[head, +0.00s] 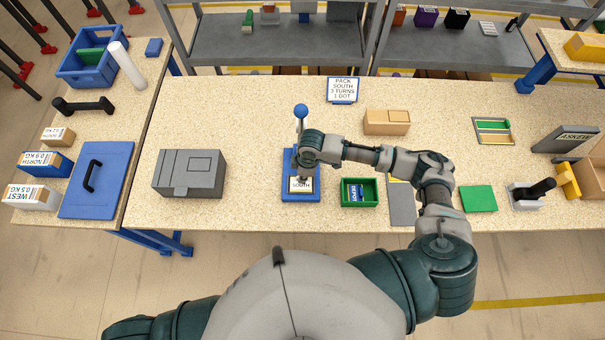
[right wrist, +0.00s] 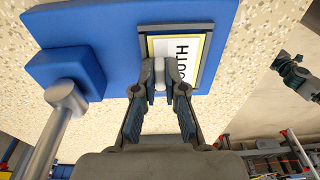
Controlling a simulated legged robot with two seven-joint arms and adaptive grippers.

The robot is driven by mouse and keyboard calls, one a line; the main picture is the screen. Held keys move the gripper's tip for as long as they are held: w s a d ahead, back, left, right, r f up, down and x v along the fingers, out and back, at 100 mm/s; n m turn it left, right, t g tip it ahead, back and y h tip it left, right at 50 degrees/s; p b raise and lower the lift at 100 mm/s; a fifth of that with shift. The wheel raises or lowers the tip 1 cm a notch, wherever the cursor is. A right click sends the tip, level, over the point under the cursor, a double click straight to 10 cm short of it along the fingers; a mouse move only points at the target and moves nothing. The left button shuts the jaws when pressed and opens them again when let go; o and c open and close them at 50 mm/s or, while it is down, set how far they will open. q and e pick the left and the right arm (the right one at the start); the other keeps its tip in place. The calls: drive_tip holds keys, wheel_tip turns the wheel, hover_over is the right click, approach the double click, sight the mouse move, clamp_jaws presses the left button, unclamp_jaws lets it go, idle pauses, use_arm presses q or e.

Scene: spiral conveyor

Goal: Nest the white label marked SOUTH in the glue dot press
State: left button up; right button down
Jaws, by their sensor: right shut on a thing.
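The glue dot press (head: 286,190) has a blue base, a post and a blue-knobbed lever, and stands near the front of the middle table. Its blue base (right wrist: 110,22) fills the top of the right wrist view. The white SOUTH label (head: 300,185) has a yellow border and lies at the press's dark frame. In the right wrist view the label (right wrist: 190,47) appears within that frame; whether it is fully seated I cannot tell. My right gripper (right wrist: 161,76) is shut on the label's small pale grip and partly hides the lettering. My left gripper is out of view.
A grey box (head: 189,174) stands left of the press. A green tray (head: 360,193) with a blue item stands close to its right. A sign (head: 342,89) reads PACK SOUTH, 3 TURNS, 1 DOT. The tabletop between the grey box and press is clear.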

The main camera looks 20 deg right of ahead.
drive_tip(key=shift+f, duration=0.15)
drive_tip(key=c, duration=1.2)
unclamp_jaws()
drive_tip(key=r, duration=0.4)
drive_tip(key=d+r, duration=0.1)
drive_tip(key=r, duration=0.6)
drive_tip(key=shift+d+r, duration=0.25)
drive_tip(key=shift+r, duration=0.1)
drive_tip(key=shift+s, duration=0.1)
